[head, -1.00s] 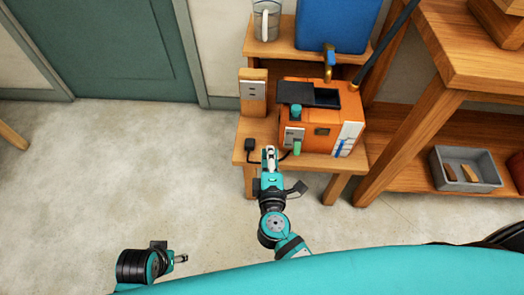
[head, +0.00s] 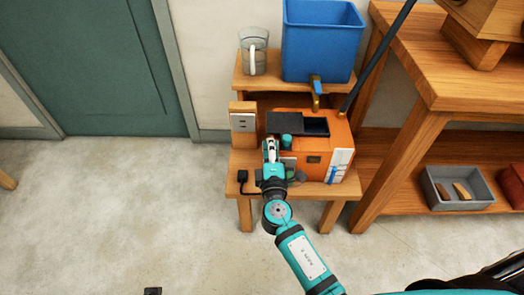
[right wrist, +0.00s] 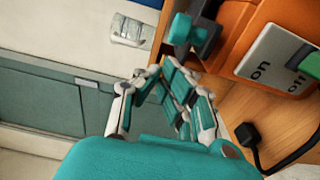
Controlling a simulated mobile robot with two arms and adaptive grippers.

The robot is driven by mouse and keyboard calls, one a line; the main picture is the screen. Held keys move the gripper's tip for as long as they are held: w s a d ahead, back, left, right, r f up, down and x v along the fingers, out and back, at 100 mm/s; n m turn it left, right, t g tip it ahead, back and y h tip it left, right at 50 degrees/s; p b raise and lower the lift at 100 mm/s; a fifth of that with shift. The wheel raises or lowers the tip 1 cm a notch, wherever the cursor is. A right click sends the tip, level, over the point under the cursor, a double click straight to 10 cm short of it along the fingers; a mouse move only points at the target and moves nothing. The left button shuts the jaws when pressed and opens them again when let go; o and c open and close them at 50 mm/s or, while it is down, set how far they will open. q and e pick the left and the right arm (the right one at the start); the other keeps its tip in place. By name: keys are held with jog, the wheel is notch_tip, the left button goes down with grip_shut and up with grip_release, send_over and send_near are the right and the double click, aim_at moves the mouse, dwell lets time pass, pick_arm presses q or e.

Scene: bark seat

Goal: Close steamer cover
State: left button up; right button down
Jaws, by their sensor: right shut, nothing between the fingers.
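The orange steamer (head: 313,158) stands on a low wooden table. Its dark cover (head: 284,122) lies over the left part of the top, and a dark opening (head: 316,126) shows to the right of it. A teal knob (head: 287,141) sits at the cover's front; a teal knob also shows in the right wrist view (right wrist: 190,30). My right gripper (head: 270,146) is shut and empty beside the steamer's front left, close to the knob. In the right wrist view its fingers (right wrist: 175,78) point toward the knob, apart from it. My left gripper is out of view.
A blue tank (head: 322,40) with a brass tap (head: 316,92) and a grey pitcher (head: 253,50) stand on the shelf behind. A black plug (head: 242,177) lies left on the table. A wooden bench (head: 440,85) stands right. The floor in front is clear.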

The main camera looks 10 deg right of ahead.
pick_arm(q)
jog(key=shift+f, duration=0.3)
pick_arm(e)
jog(key=shift+d, duration=0.4)
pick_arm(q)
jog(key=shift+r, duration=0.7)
pick_arm(e)
jog(key=s+d, duration=0.2)
jog(key=d, duration=0.7)
jog(key=shift+s+d, duration=0.25)
jog(key=shift+s, duration=0.1)
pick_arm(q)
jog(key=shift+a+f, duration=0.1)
